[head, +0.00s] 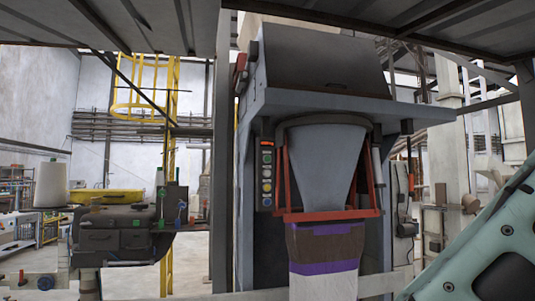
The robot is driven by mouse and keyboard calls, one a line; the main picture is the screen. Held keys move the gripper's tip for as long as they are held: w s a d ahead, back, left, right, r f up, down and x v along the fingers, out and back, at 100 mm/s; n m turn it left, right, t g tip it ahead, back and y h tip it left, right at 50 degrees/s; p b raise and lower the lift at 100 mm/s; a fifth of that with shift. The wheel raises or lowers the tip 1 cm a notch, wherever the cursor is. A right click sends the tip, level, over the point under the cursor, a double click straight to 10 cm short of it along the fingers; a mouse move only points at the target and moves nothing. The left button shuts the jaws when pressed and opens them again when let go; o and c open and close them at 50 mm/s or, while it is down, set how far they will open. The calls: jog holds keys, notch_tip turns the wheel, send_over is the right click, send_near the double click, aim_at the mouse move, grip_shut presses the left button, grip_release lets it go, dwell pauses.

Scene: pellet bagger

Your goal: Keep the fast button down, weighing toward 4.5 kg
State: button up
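The bagger (320,62) stands in the middle, with a tapered grey spout (327,150) inside a red frame (328,216). A bag (325,280) with brown, purple and white bands hangs directly below the red frame; its bottom is out of view. A narrow dark button panel (266,190) is on the left of the spout, with several small round buttons in a column. A small red-orange lit display (266,144) is at its top, too small to read. I cannot tell which button is the fast one or whether any is pressed. My gripper is not in view.
A dark grey machine (115,232) with a yellow top and a white cone (51,185) stands at the left. A yellow caged ladder (170,100) rises behind it. A pale rail (240,296) crosses low in front of the bagger. A grey cabinet (399,195) is to its right.

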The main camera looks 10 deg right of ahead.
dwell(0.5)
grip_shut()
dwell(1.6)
